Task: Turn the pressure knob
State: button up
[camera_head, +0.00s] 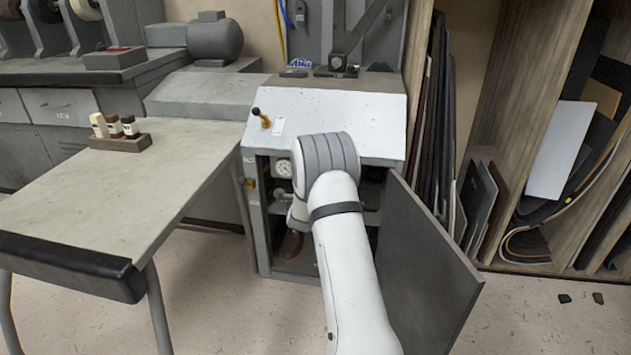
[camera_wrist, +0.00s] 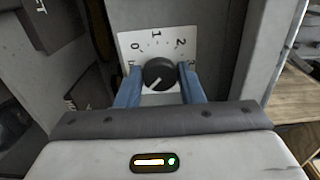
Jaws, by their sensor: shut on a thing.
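The pressure knob (camera_wrist: 158,70) is a round black knob with a white pointer line that slants toward the lower left. It sits on a white dial plate (camera_wrist: 150,41) marked 0, 1, 2 and 3. My gripper (camera_wrist: 160,78) has its two blue fingers on the left and right sides of the knob and is shut on it. In the head view the sole stitcher (camera_head: 340,112) stands with its lower cabinet open. My white arm reaches into that cabinet and hides the knob and my gripper there.
The dark cabinet door (camera_head: 428,262) hangs open close to the right of my arm. A table (camera_head: 130,180) with a small bottle rack (camera_head: 121,143) is at the left. A round gauge (camera_head: 284,168) and a lever (camera_head: 262,117) are on the machine's left side. Sheets lean at the right.

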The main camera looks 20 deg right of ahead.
dwell(0.4)
jog(key=o, duration=1)
jog(key=p+v, duration=0.2)
jog(key=v, duration=0.5)
jog(key=shift+s+a+p, duration=0.2)
jog(key=shift+s+p, duration=0.1)
jog(key=shift+s, duration=0.05)
